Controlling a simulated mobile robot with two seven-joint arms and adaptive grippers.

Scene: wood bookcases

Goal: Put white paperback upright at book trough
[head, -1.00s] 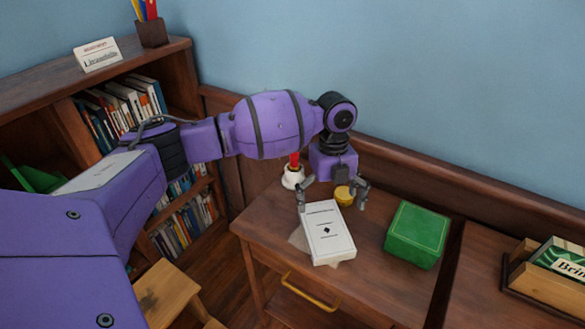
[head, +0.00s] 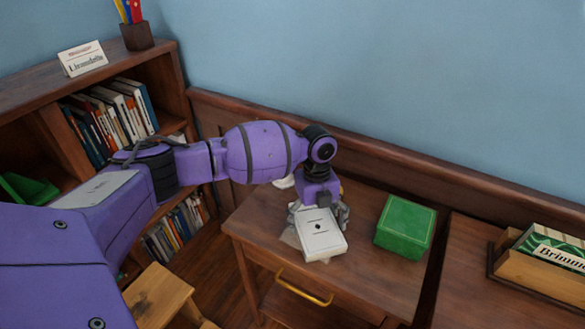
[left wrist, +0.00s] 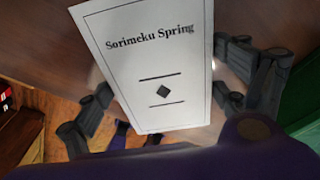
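The white paperback (head: 322,243) lies flat on the wooden desk, cover up; it also shows in the left wrist view (left wrist: 163,108), titled "Sorimeku Spring". My left gripper (head: 318,213) is down over its far end, with fingers on both sides of it. In the left wrist view the fingers (left wrist: 170,80) stand apart along the book's edges, with a small gap at the right; a firm hold is not visible. The wooden book trough (head: 535,284) is at the far right, holding a green-and-white book labelled "Brimm…" (head: 555,250). My right gripper is not in view.
A green box (head: 405,228) stands on the desk just right of the paperback. A white cup (head: 283,182) is partly hidden behind my arm. A bookcase (head: 60,95) is at left, a stool (head: 158,293) at front left.

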